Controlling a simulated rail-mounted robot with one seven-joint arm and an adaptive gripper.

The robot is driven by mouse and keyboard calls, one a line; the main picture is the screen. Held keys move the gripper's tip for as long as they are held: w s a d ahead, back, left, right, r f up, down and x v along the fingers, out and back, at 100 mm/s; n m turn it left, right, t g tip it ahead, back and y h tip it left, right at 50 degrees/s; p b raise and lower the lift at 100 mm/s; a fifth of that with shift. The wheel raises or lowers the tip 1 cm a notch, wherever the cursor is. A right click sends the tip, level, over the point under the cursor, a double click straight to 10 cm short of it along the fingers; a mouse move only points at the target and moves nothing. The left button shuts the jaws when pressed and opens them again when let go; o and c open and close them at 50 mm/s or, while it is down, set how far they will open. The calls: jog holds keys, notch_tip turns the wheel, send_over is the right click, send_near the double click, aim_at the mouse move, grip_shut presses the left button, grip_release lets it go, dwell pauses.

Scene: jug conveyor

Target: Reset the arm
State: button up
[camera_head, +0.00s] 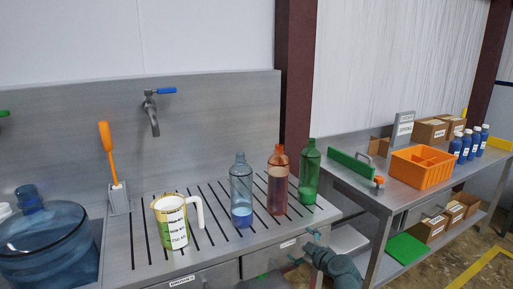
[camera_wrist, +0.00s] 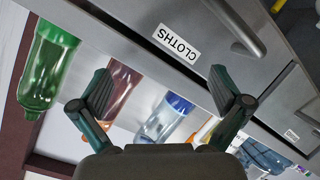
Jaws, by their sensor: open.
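My gripper (camera_head: 304,246) is open and empty at the lower right of the sink unit in the head view, in front of the drawer fronts. In the wrist view its two fingers (camera_wrist: 160,95) are spread wide with nothing between them. That view is upside down and shows a drawer labelled CLOTHS (camera_wrist: 177,44) with a bar handle. Beyond the fingers are the green bottle (camera_wrist: 45,65), the orange-brown bottle (camera_wrist: 122,85) and the clear blue bottle (camera_wrist: 166,117). The fingers appear apart from the bottles.
On the slatted drainer (camera_head: 150,259) stand a white labelled jug (camera_head: 172,222), three bottles and a brush holder (camera_head: 119,199). A side bench (camera_head: 345,178) at right holds an orange crate (camera_head: 422,181).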

jog(key=s+d+f+n+g+h, duration=0.15)
jog(key=d+f, duration=0.25)
jog(key=f, duration=0.4)
jog(key=s+a+f+m+g+p, duration=0.1)
jog(key=s+a+f+m+g, duration=0.2)
jog(key=s+f, duration=0.75)
jog(key=s+a+f+m+g, duration=0.1)
jog(key=s+f+m+g, duration=0.2)
jog(key=s+f+g, duration=0.75)
jog(key=s+f+m+g+h, duration=0.1)
jog(key=s+f+m, duration=0.1)
jog(key=s+f, duration=0.3)
jog(key=s+d+f+m+g+h+p, duration=0.1)
jog(key=s+f, duration=0.4)
jog(key=s, duration=0.8)
jog(key=s+d+f+m+g+h+p, duration=0.1)
jog(key=s+f+m+g+h, duration=0.1)
jog(key=s+f+m, duration=0.3)
jog(key=s+f, duration=0.1)
jog(key=s, duration=0.3)
jog(key=shift+g, duration=0.4)
jog(key=shift+d, duration=0.1)
